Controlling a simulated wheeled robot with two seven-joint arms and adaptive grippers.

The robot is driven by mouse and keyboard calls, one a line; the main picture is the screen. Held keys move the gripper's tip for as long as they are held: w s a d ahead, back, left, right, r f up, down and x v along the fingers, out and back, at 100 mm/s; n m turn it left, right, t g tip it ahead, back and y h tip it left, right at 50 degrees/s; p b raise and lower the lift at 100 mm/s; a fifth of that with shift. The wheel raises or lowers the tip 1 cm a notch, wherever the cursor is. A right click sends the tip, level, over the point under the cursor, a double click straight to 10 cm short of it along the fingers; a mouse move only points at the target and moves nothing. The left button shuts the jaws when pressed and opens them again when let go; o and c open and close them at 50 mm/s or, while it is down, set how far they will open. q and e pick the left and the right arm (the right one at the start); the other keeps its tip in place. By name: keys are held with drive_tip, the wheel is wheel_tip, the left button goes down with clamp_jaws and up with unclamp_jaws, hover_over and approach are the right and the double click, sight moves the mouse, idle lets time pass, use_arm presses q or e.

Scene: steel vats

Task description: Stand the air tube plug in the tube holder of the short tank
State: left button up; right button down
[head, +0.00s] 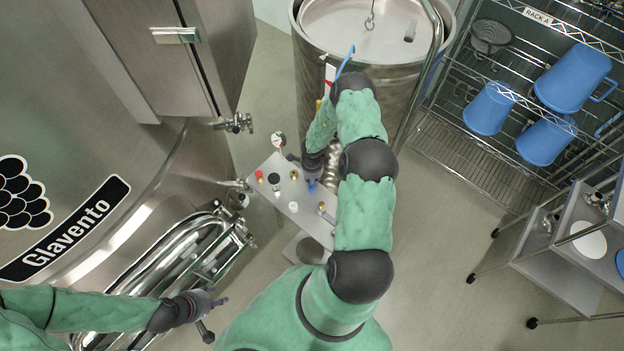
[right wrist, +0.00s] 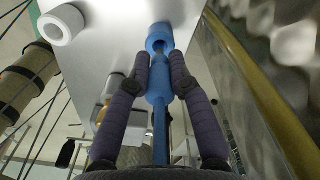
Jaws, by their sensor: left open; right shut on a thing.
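My right gripper (head: 313,178) is shut on the blue air tube plug (right wrist: 158,80), low over the steel panel between the vats. In the right wrist view, both fingers of that gripper (right wrist: 160,72) press on the plug's sides. The plug's hollow blue end points away from the camera, toward the panel; I cannot tell whether it touches it. A blue tube (right wrist: 160,135) runs back from the plug. A blue strip (head: 345,60) shows at the rim of the round tank (head: 310,60). I cannot make out the tube holder. My left gripper (head: 214,303) is open and empty at lower left.
The steel panel (head: 318,224) carries several coloured fittings and a gauge (head: 278,140). A large Glavento vat (head: 80,110) fills the left. A rack (head: 440,95) with blue jugs (head: 490,107) and a trolley (head: 560,270) stand right. Floor between them is clear.

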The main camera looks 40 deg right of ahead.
sight(312, 183)
drive_tip(key=shift+f+b, duration=0.75)
drive_tip(key=shift+f, duration=0.75)
drive_tip(key=c, duration=1)
unclamp_jaws()
drive_tip(key=shift+r, duration=0.1)
drive_tip(key=shift+c, duration=0.2)
wheel_tip(312, 183, up, 12)
drive_tip(key=shift+s, duration=0.1)
